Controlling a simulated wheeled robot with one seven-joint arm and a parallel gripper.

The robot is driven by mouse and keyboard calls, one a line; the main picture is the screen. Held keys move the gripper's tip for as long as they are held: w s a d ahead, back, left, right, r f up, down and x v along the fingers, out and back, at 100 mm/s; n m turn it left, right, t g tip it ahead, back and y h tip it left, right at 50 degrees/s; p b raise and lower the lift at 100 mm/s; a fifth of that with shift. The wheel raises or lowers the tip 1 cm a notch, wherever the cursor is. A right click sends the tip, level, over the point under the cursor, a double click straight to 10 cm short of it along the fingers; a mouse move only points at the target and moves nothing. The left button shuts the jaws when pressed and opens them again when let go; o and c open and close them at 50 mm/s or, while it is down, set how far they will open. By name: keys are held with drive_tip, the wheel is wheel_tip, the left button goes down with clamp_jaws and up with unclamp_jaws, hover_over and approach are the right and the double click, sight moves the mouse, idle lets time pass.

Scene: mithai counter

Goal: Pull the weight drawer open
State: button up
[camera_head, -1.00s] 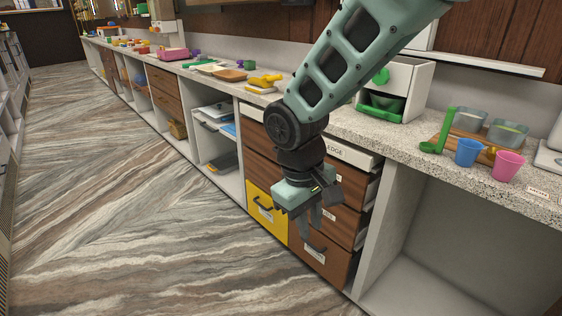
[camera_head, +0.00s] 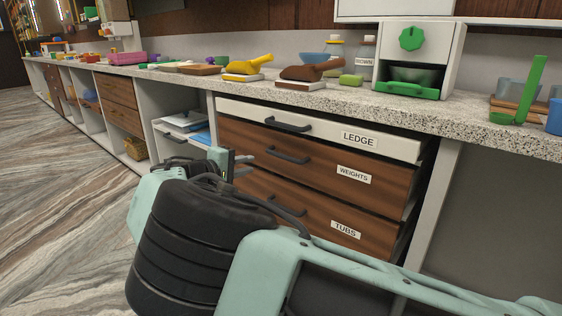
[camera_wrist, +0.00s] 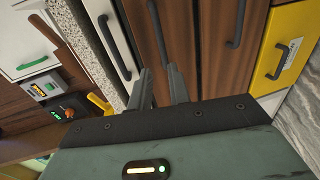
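The weight drawer (camera_head: 330,172) has a brown wood front, a white WEIGHTS label and a dark bar handle (camera_head: 288,155). It sits between the white LEDGE drawer (camera_head: 340,132) above and the brown TUBS drawer (camera_head: 325,212) below. My gripper (camera_head: 246,164) is just left of the weight drawer's handle in the head view, partly hidden by my arm. In the wrist view my gripper (camera_wrist: 160,72) is open, its two fingers apart, with the lower end of the weight drawer's handle (camera_wrist: 157,30) appearing between the tips. Contact cannot be told.
Open shelves (camera_head: 190,130) lie left. A yellow drawer front (camera_wrist: 285,50) shows in the wrist view.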

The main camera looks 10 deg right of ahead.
sight(282, 157)
drive_tip(key=b+x, duration=0.3)
drive_tip(key=x, duration=1.3)
drive_tip(key=shift+w+d, duration=0.1)
drive_tip(key=shift+d, duration=0.2)
clamp_jaws()
